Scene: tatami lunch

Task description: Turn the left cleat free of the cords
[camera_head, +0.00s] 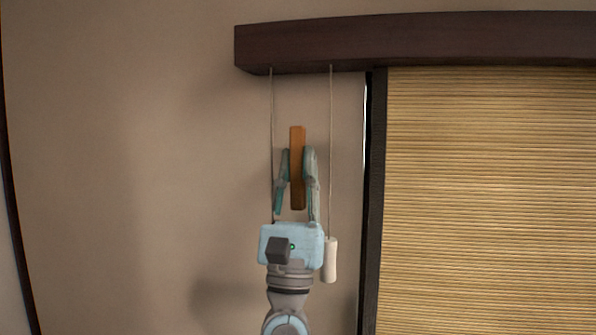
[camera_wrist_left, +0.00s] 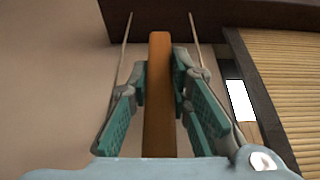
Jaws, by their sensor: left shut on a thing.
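The left cleat is an upright wooden bar (camera_head: 298,135) on the wall, between two thin hanging cords, the left cord (camera_head: 272,110) and the right cord (camera_head: 331,120). My left gripper (camera_head: 297,165) comes from below, with one finger on each side of the bar, shut on it. The left wrist view shows the cleat (camera_wrist_left: 158,100) standing lengthwise between the teal finger pads, with a cord on either side. The cords look apart from the bar. The lower end of the left cord is hidden behind my gripper. My right gripper is not in view.
A pale cylindrical pull (camera_head: 330,260) hangs on the right cord, close beside my left wrist. A dark wooden headrail (camera_head: 420,42) runs above. A bamboo blind (camera_head: 490,190) in a dark frame is at right. The wall at left is bare.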

